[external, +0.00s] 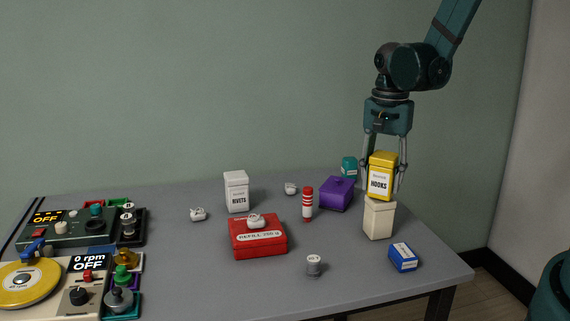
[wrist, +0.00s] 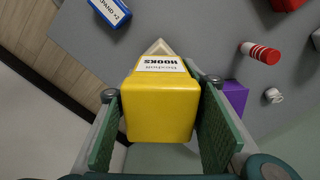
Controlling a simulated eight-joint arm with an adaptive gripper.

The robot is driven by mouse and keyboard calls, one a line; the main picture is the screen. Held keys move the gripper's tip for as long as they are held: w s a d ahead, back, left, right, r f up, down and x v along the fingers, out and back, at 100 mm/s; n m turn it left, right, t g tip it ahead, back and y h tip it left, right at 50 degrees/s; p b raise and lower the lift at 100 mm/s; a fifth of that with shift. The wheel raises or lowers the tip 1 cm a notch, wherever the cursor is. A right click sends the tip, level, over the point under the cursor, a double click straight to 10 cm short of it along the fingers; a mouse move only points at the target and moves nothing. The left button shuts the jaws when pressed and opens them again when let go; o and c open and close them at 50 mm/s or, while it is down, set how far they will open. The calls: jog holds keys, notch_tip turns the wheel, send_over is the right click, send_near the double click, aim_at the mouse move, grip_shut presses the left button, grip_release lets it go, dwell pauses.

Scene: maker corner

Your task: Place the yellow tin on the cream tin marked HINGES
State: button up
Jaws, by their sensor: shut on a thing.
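The yellow tin (external: 382,176), labelled HOOKS, is upright between the fingers of my gripper (external: 384,180). My gripper is shut on it, and in the wrist view the green finger pads (wrist: 160,125) flank the yellow tin (wrist: 160,100). A cream tin (external: 379,219) stands on the table directly below the yellow tin. The yellow tin's bottom is at or just above its lid; I cannot tell whether they touch. No marking shows on the cream tin's visible faces. In the wrist view a cream corner (wrist: 158,47) shows past the yellow tin, which hides the rest.
A blue box (external: 403,257) lies right of the cream tin, near the table edge. A purple box (external: 336,193) and a teal tin (external: 349,167) stand behind left. A red-striped cylinder (external: 307,204), a red box (external: 258,237) and a white RIVETS tin (external: 236,191) are farther left.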

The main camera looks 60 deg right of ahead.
aim_at(385, 155)
jog(key=shift+f, duration=0.2)
jog(key=shift+f, duration=0.2)
jog(key=o, duration=1)
jog(key=shift+r, duration=0.15)
jog(key=shift+r+p, duration=0.35)
jog(key=shift+r, duration=5.7)
